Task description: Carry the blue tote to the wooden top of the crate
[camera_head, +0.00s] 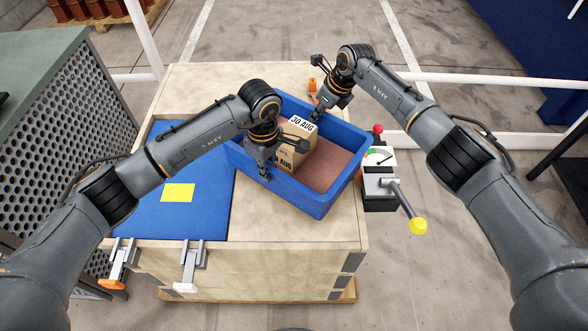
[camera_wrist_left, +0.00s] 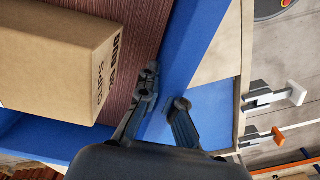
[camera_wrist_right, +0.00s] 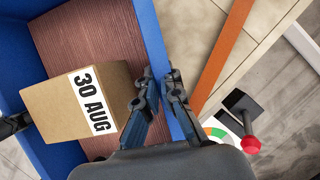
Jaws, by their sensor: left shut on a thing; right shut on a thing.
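The blue tote (camera_head: 285,194) sits turned at an angle over the wooden top (camera_head: 215,82) of the crate, its left end overlapping the blue mat. I cannot tell whether it touches the top or hangs just above it. A cardboard box (camera_head: 284,158) marked "30 AUG" stands inside on a reddish-brown floor. My left gripper (camera_head: 265,174) is shut on the tote's near-left wall, which shows between the fingers in the left wrist view (camera_wrist_left: 195,40). My right gripper (camera_head: 315,112) is shut on the far wall, also seen in the right wrist view (camera_wrist_right: 152,40).
The blue mat (camera_head: 205,220) with a yellow note (camera_head: 178,193) covers the crate's left part. Two clamps (camera_head: 190,262) sit on its front edge. A lever with a yellow knob (camera_head: 418,226) and a red knob (camera_head: 378,128) stand at the right side. A perforated cabinet (camera_head: 40,130) is left.

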